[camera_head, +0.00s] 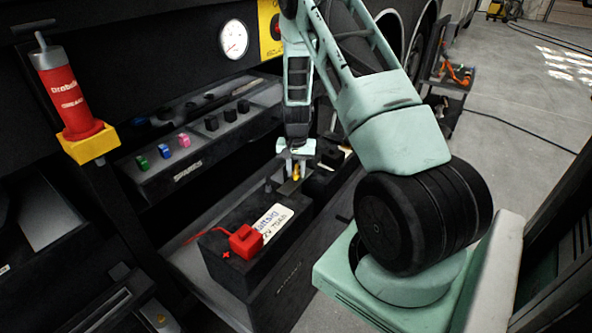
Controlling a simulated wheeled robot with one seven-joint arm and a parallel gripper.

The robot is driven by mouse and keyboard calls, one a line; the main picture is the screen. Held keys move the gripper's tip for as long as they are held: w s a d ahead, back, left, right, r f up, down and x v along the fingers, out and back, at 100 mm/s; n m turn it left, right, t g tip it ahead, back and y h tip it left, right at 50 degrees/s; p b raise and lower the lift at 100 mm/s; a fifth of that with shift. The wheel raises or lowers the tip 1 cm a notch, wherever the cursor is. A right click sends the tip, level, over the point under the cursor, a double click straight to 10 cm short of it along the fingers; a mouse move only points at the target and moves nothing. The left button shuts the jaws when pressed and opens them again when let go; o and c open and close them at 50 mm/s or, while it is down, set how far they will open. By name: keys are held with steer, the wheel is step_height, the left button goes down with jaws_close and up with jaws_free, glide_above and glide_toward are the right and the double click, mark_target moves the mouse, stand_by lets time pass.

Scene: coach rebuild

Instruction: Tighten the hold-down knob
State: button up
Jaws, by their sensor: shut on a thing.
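The hold-down knob (296,172) is a small yellow piece at the far end of the black battery (228,262). My gripper (297,174) points down over it and its fingers are closed on the knob. The fingers hide part of the knob, and its thread and seat are too small to make out. The battery has a white label and sits in a dark tray (292,290). A red terminal cap (245,241) with a red lead sits on the near end of the battery.
A shelf marked "SPARES" (188,173) holds coloured and black small parts left of the battery. A red grease tube (70,92) stands in a yellow holder (92,144). Open floor (520,110) lies to the right.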

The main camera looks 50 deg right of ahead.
mark_target(296, 169)
steer(key=o, duration=1)
step_height(296, 169, up, 18)
steer(key=shift+f+b, duration=0.25)
steer(key=shift+b, duration=0.3)
